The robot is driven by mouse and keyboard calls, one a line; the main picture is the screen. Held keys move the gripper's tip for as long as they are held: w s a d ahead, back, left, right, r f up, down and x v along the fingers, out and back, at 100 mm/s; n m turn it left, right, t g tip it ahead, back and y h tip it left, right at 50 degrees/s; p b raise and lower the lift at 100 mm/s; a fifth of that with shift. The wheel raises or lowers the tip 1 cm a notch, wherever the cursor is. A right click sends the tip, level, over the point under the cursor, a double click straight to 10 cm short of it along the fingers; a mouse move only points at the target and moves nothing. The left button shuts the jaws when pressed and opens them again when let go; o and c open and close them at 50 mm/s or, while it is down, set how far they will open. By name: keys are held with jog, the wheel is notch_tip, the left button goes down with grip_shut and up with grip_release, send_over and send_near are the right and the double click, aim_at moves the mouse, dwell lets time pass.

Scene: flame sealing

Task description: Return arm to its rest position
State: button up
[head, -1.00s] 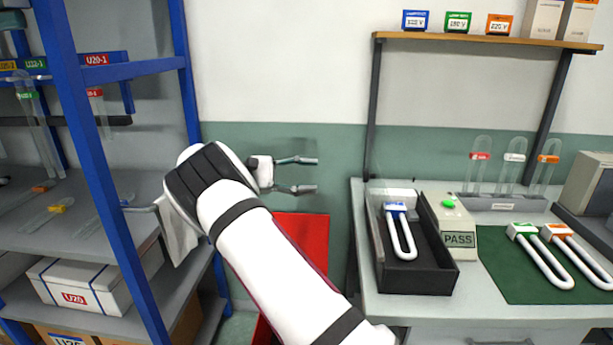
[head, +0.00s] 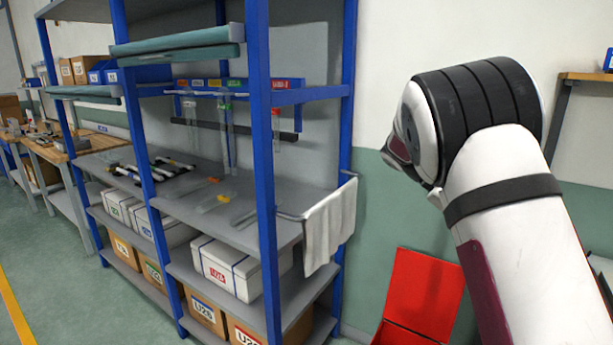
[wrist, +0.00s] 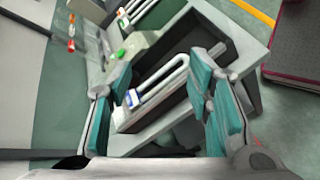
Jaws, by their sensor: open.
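My arm fills the right side of the head view, bent at a black-banded joint. My gripper is hidden in the head view. In the wrist view my gripper (wrist: 163,78) is open, with its two teal-padded fingers spread apart and nothing held between them. Beyond the fingers, a white U-shaped tube with a blue label (wrist: 165,78) lies in a black tray (wrist: 226,46) on the bench. The tube appears apart from the fingers.
A blue-framed shelf rack (head: 262,150) stands left of my arm, with a white cloth (head: 330,226) hanging at its corner. The wrist view shows a tester with a green button (wrist: 118,53) beside the tray.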

jog(key=s+a+r+m+t+y+p, duration=0.1)
jog(key=s+a+t+y, duration=0.4)
jog(key=s, duration=0.9)
jog(key=s+a+r+m+t+y+p, duration=0.1)
jog(key=s+a+t+y, duration=0.4)
jog(key=s+a, duration=0.7)
jog(key=shift+s+a+t+p, duration=0.2)
jog(key=shift+s+t+p, duration=0.15)
jog(key=shift+s+t, duration=0.65)
